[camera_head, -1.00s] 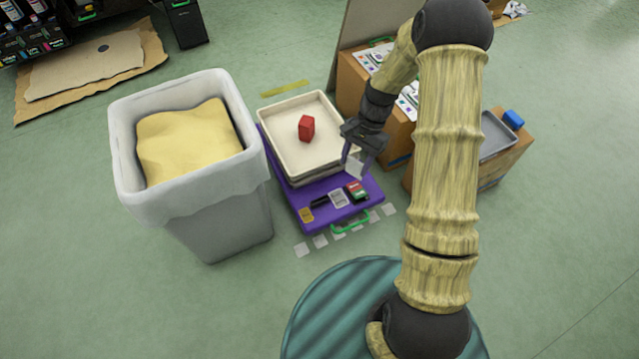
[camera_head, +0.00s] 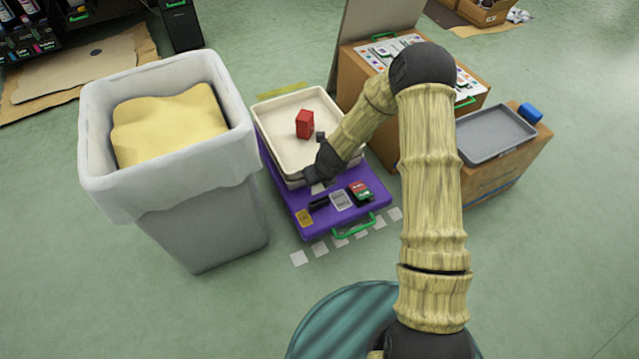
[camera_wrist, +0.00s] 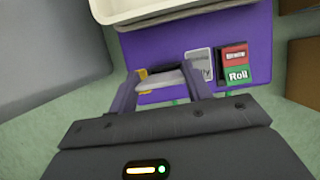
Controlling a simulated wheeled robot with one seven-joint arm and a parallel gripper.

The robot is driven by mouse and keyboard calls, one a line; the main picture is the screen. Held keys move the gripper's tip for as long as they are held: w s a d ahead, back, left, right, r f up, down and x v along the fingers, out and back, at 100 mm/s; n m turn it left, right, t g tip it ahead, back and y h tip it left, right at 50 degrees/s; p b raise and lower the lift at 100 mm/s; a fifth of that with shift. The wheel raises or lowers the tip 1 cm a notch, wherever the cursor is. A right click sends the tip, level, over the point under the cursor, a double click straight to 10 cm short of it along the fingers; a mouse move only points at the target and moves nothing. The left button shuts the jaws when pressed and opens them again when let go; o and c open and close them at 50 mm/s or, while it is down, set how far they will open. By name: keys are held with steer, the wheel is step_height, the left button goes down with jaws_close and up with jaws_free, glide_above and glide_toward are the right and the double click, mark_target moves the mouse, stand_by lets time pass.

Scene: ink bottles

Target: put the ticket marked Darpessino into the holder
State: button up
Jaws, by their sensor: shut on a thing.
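My gripper (camera_head: 318,182) is above the purple case (camera_head: 293,192), by the front edge of the cream tray. It is shut on a pale ticket (camera_wrist: 167,80), seen nearly edge-on between the fingers in the wrist view. The ticket's writing cannot be read. A small black bar-shaped piece (camera_head: 319,203), possibly the holder, lies on the case just below my gripper. Whether the ticket touches anything below cannot be told.
A grey-white card (camera_head: 341,200), a red and green "Roll" box (camera_head: 360,192) and a yellow piece (camera_head: 304,217) are on the case. A red box (camera_head: 304,124) stands in the cream tray (camera_head: 268,125). A tall bin (camera_head: 210,215) stands left.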

mark_target(320, 192)
steer(key=shift+f, duration=0.1)
stand_by(0.3)
steer(key=shift+f+b, duration=2)
steer(key=shift+f, duration=0.15)
steer(key=shift+f+b, duration=0.8)
steer(key=shift+f, duration=0.5)
stand_by(0.8)
steer(key=o, duration=1)
steer(key=p+v, duration=0.8)
steer(key=v, duration=0.9)
steer(key=shift+s+r+p, duration=0.15)
steer(key=shift+p, duration=0.25)
